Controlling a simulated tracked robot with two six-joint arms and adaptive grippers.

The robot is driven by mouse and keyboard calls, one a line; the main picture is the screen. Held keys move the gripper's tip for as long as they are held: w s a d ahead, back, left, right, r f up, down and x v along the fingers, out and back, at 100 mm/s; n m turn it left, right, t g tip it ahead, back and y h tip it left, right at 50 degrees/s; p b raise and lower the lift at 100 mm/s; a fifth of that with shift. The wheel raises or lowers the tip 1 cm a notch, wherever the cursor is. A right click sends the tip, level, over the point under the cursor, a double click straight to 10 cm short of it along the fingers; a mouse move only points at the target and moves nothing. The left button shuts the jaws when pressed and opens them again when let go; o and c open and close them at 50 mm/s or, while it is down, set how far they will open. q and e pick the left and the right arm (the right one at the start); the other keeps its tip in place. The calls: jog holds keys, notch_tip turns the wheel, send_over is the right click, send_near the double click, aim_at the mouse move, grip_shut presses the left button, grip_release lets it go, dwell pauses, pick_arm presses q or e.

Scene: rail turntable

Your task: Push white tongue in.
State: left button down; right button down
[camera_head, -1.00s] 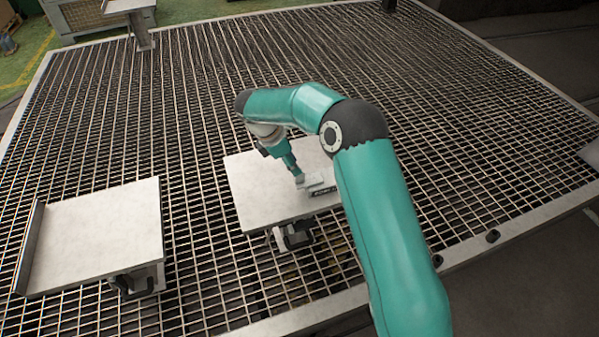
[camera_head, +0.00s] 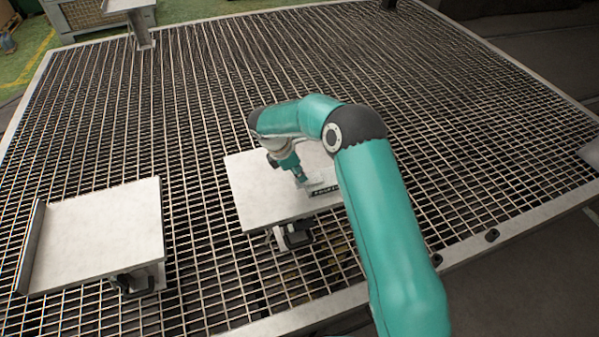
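My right arm, teal, reaches in from the lower right over the middle plate (camera_head: 253,192). Its gripper (camera_head: 303,180) points down at the plate's right part. A small white piece (camera_head: 322,181), which may be the white tongue, lies there beside a dark marked strip (camera_head: 326,189). The gripper tip is at or very near the white piece; I cannot tell whether they touch. The fingers are too small to tell open from shut. My arm hides the plate's right end. My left gripper is not in view.
A second plate (camera_head: 95,237) with a raised left edge stands at the lower left. Another small plate stand (camera_head: 140,28) is at the far left. A metal grating (camera_head: 450,130) spreads all around. A grey bin (camera_head: 95,18) stands at the back left.

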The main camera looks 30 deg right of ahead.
jog(key=shift+d, duration=0.1)
jog(key=shift+s+d, duration=0.1)
jog(key=shift+d, duration=0.35)
jog(key=c, duration=1.2)
grip_release()
jog(key=shift+r, duration=0.1)
jog(key=v, duration=1.1)
jog(key=shift+a+r, duration=0.25)
jog(key=shift+r, duration=0.1)
